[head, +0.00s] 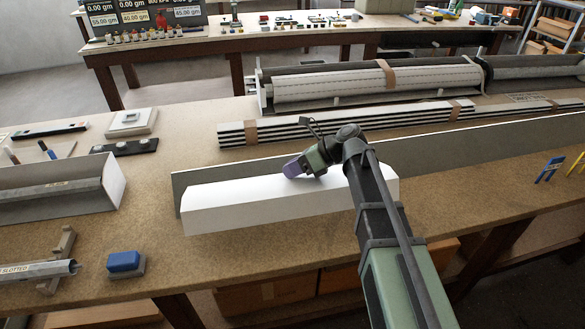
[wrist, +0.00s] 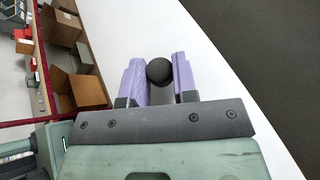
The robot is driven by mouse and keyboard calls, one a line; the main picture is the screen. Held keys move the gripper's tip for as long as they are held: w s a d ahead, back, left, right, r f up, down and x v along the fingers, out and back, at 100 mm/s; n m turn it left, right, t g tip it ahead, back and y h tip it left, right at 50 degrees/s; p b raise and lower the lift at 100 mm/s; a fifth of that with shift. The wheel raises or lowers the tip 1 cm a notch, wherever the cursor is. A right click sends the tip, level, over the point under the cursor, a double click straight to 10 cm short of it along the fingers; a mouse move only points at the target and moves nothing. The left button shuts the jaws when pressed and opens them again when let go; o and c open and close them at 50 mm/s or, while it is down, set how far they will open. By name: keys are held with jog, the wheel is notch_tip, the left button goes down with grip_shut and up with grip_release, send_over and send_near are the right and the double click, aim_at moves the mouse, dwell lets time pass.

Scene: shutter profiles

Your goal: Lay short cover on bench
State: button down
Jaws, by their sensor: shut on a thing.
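The short cover (head: 250,205) is a white, box-like profile at the middle of the bench (head: 310,256), lengthwise along its front part. In the wrist view the white cover (wrist: 225,75) runs diagonally beneath the fingers. My gripper (head: 293,169) is over the cover's upper face, near the middle of its length. In the wrist view my gripper (wrist: 158,80) has its purple fingers shut on a round black knob (wrist: 159,70) that appears to be on the cover. My arm hides part of the cover's right end. I cannot tell whether the cover's underside touches the bench.
A long grey panel (head: 470,145) stands close behind the cover. Strapped slats (head: 340,122) and a roller housing (head: 350,85) lie farther back. An open grey box (head: 112,180), a blue block (head: 124,261) and a slotted tube (head: 40,268) are left. Blue clips (head: 550,168) are right.

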notch_tip(320, 180, down, 10)
jog(key=b, duration=0.9)
jog(key=shift+f+b, duration=0.25)
jog(key=shift+b, duration=0.1)
jog(key=c, duration=0.8)
grip_release()
jog(key=p+v, duration=0.5)
jog(key=v, duration=0.6)
jog(key=shift+r+p, duration=0.1)
jog(key=shift+p, duration=0.3)
